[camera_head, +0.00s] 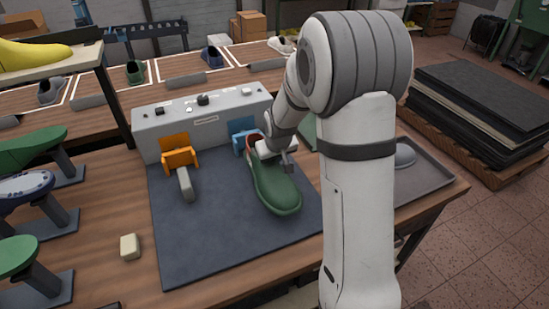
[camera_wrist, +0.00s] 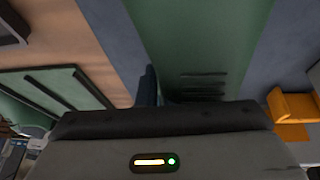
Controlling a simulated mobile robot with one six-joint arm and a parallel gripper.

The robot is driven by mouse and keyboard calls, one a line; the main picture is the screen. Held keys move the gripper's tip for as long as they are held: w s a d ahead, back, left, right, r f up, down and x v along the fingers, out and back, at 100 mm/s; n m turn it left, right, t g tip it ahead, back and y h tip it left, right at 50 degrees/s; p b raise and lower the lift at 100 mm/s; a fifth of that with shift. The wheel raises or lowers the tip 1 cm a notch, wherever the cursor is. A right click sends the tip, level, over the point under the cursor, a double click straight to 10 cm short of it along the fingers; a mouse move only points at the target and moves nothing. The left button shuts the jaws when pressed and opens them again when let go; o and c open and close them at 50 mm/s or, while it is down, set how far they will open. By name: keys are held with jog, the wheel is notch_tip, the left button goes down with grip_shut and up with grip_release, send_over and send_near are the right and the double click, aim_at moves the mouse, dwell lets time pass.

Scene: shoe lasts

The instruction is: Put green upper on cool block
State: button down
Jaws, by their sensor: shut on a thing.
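The green upper (camera_head: 277,190), a dark green shoe shape with a reddish collar, lies over the dark mat with its toe toward the front. In the wrist view the green upper (camera_wrist: 200,45) runs away from my gripper, with short dark slots across it. My gripper (camera_head: 274,150) is shut on the upper near its collar end. The blue block (camera_head: 243,139), which looks like the cool block, stands just behind and left of the collar. Its front part is hidden, so I cannot tell whether the upper sits on it or hangs above.
An orange block (camera_head: 179,153) with a grey post stands left on the mat (camera_head: 215,240); it also shows in the wrist view (camera_wrist: 290,107). A grey control box (camera_head: 200,120) stands behind. A grey tray (camera_head: 432,176) lies right.

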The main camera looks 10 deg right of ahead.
jog(key=shift+f+b, duration=1)
jog(key=shift+f, duration=0.4)
jog(key=shift+s+f+b, duration=0.65)
jog(key=shift+f+b, duration=0.2)
jog(key=shift+f, duration=0.25)
jog(key=shift+w+f, duration=0.25)
jog(key=shift+w, duration=0.25)
jog(key=shift+r, duration=0.15)
jog(key=c, duration=1.9)
grip_release()
jog(key=shift+r, duration=0.1)
jog(key=shift+c, duration=0.2)
jog(key=o, duration=0.4)
jog(key=shift+w+r, duration=0.1)
jog(key=shift+r, duration=0.05)
jog(key=shift+w+r, duration=0.1)
